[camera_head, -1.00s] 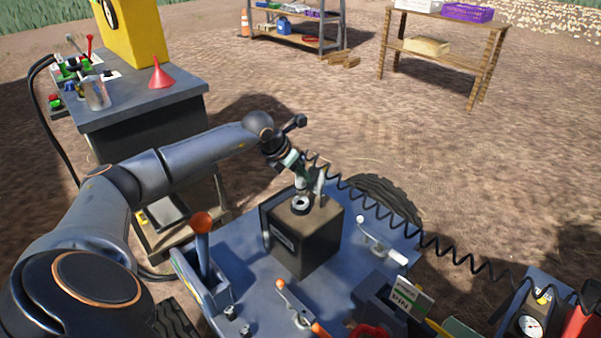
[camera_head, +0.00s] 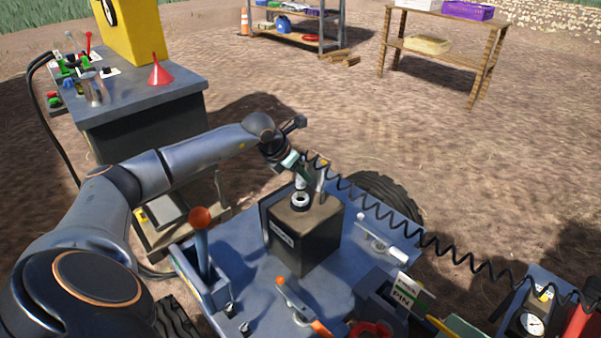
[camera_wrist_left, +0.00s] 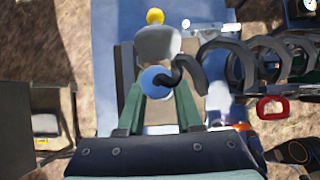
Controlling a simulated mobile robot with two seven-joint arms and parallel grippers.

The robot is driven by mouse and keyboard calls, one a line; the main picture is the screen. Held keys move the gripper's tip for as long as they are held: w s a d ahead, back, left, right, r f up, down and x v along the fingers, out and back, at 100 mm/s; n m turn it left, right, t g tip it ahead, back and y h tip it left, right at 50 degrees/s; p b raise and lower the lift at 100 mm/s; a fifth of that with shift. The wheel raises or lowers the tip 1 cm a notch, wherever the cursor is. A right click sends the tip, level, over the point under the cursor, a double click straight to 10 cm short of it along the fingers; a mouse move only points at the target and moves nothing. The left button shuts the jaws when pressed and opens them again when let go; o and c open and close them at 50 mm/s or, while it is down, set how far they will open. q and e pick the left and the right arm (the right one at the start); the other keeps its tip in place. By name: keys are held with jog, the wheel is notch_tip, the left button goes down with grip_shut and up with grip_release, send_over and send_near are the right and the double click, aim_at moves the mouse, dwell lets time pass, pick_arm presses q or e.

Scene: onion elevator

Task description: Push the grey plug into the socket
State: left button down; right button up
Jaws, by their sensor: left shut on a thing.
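My left gripper (camera_head: 302,178) reaches down over the dark box on the blue cart and is shut on the plug. In the left wrist view its green fingers (camera_wrist_left: 160,105) stand either side of the plug's round blue-grey end (camera_wrist_left: 155,80), where a black coiled cable comes out. In the head view a pale part of the plug (camera_head: 300,185) shows just above the light ring of the socket (camera_head: 300,202) on the box top. I cannot tell whether the tip is inside the ring. A grey upright flap with a yellow knob (camera_wrist_left: 158,43) stands close beside the plug. My right gripper is not in view.
The black coiled cable (camera_head: 385,213) stretches right across the cart to a gauge box (camera_head: 532,322). An orange-knobbed lever (camera_head: 201,240) and other handles stand around the dark box (camera_head: 305,243). A workbench (camera_head: 150,105) with a red funnel stands at the left.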

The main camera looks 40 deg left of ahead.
pick_arm(q)
jog(key=shift+f+b, duration=0.3)
jog(key=shift+f, duration=0.15)
jog(key=shift+f+b, duration=0.35)
jog(key=shift+f, duration=0.15)
dwell(0.4)
jog(key=shift+f+b, duration=0.35)
jog(key=shift+f, duration=0.15)
jog(key=shift+f, duration=0.35)
jog(key=shift+c, duration=0.5)
grip_release()
jog(key=shift+r, duration=0.1)
